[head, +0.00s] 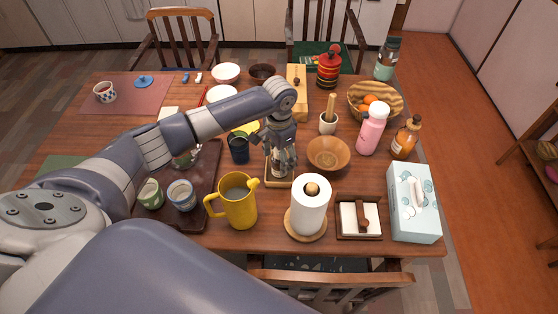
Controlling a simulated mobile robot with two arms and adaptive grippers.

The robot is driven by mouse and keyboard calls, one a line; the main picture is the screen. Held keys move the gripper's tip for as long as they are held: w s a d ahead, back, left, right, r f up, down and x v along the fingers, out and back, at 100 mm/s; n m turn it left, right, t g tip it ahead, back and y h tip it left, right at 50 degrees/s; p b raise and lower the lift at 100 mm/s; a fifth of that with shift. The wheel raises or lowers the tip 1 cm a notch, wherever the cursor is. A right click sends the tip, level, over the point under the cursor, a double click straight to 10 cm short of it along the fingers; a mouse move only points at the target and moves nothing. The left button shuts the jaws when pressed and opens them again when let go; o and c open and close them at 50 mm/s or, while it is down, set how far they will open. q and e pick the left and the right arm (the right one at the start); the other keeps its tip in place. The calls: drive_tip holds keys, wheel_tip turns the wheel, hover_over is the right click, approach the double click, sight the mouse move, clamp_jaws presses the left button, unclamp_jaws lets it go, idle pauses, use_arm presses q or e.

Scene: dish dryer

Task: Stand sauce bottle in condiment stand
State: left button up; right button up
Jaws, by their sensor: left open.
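My left gripper (281,165) points down over a small wooden stand (279,184) near the middle of the table and is open. Its fingers cover most of what is in the stand, which looks like the condiment stand. Something small and pale shows between and below the fingers, perhaps the sauce bottle, but I cannot tell whether it stands fully in the stand. An amber bottle (404,140) with a dark top stands upright at the right side of the table, well apart from the gripper. My right gripper is out of view.
A yellow pitcher (238,208) and a paper towel roll (310,205) stand close in front of the stand. A brown bowl (328,154) is just right of the gripper, and a dark cup (238,149) is left. A tissue box (414,204) stands at the right edge.

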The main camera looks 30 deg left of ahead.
use_arm(q)
wheel_tip(320, 180, up, 10)
drive_tip(key=shift+r, duration=0.1)
drive_tip(key=shift+r, duration=0.1)
idle(0.5)
